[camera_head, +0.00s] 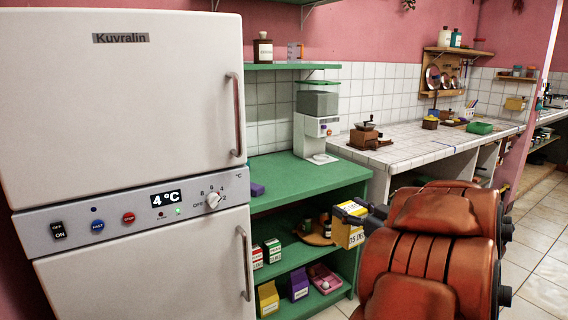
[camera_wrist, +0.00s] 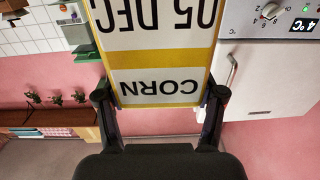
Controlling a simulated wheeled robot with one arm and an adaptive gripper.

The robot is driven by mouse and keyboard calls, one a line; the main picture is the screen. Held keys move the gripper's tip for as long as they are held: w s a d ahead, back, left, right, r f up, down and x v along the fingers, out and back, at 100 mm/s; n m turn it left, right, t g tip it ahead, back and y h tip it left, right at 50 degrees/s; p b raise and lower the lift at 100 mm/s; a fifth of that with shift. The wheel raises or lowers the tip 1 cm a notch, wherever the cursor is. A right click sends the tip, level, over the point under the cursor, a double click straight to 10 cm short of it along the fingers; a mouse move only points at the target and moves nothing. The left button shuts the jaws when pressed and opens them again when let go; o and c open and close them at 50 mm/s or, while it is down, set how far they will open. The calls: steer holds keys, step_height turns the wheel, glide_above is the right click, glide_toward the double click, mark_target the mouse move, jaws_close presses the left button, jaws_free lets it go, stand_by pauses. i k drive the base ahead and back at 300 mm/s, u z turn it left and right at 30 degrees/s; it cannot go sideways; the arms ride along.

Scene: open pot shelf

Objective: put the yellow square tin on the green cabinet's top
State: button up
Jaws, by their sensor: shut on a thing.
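The yellow square tin (camera_head: 349,236), with white labels, is held in my gripper (camera_head: 366,214) in front of the green cabinet's right end. In the wrist view the tin (camera_wrist: 155,62) fills the top middle, its labels reading "CORN" and "05 DEC" upside down. The gripper's two fingers (camera_wrist: 160,97) are shut on its sides. The green cabinet's top (camera_head: 297,183) lies behind and left of the tin in the head view. The tin appears apart from the cabinet, in the air.
On the green top stand a white-and-grey dispenser (camera_head: 316,122) and a small purple thing (camera_head: 257,189) by the fridge (camera_head: 130,130). The middle and front of the top are bare. Shelves below hold several small boxes. A tiled counter (camera_head: 400,150) with a grinder (camera_head: 366,135) adjoins on the right.

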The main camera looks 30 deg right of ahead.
mark_target(283, 186)
steer(key=i, duration=1.15)
